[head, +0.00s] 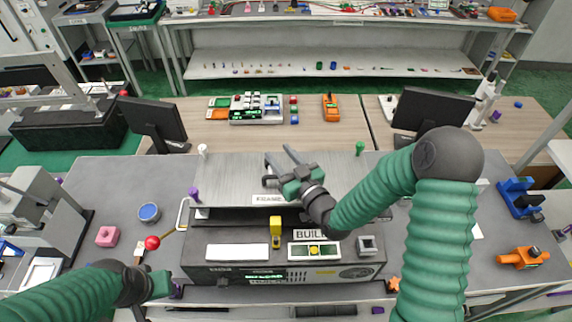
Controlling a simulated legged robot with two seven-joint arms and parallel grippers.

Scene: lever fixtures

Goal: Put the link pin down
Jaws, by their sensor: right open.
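My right gripper (278,157) is open, with its two fingers spread above the grey plate labelled FRAME (235,175). I see nothing held between its fingers. Pins with round heads stand at the plate's edges: a white pin (202,150) at back left, a green pin (360,148) at back right and a purple pin (194,194) at front left. I cannot tell which of these, if any, is the link pin. My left gripper (163,284) is low at the left, beside the dark BUILD box (230,272); its fingers do not show clearly.
A red-knobbed lever (152,242) sticks out left of the box, close to my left gripper. A yellow block (276,226) stands on the box. A blue round container (149,212) and pink block (108,236) lie left. An orange fixture (523,257) lies right. Two monitors (158,120) stand behind.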

